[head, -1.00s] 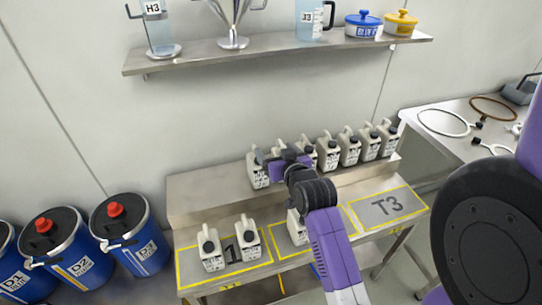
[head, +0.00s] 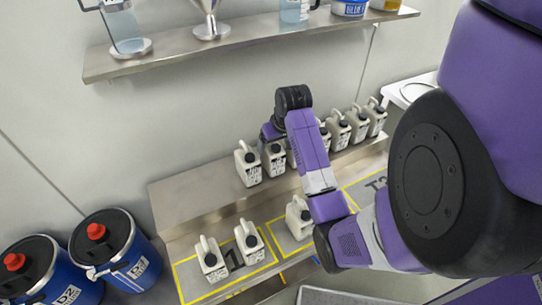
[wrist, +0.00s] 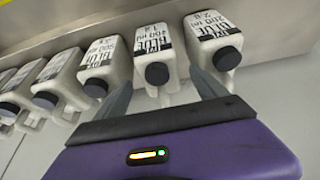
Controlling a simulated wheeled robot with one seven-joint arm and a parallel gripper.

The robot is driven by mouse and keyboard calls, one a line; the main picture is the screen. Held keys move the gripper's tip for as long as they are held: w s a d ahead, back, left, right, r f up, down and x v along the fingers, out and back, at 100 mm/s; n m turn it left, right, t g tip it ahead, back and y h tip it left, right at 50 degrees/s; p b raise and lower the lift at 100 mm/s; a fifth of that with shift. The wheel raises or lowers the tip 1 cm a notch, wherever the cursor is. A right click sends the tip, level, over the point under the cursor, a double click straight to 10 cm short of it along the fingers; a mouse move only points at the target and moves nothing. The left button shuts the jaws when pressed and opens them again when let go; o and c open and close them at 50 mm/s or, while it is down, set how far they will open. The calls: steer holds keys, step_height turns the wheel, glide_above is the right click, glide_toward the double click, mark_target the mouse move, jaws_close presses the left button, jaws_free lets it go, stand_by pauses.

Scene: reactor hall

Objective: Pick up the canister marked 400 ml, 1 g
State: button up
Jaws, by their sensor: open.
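The canister marked 400 ml, 1 g (wrist: 155,48) is pale with a black cap and a BLUE label, and it appears upside down in the wrist view. My gripper (wrist: 160,80) is open, with one finger to each side of this canister's cap end; whether the fingers touch it I cannot tell. In the head view my gripper (head: 268,132) is at the top of the canister row, by the second canister from the left (head: 275,162), which seems to be the same one. Labels there are too small to read, and my arm hides part of the row.
A canister marked 200 ml, 2 g (wrist: 213,40) stands close beside the right finger. Another canister (wrist: 105,65) is close on the left. Front canisters (head: 210,260) stand in yellow-outlined areas. A wall shelf (head: 180,55) is above; blue drums (head: 118,250) stand left.

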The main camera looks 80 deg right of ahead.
steer(key=shift+p+x, duration=0.5)
steer(key=shift+x, duration=3)
steer(key=shift+d+r, duration=0.2)
steer(key=shift+d, duration=0.05)
jaws_close()
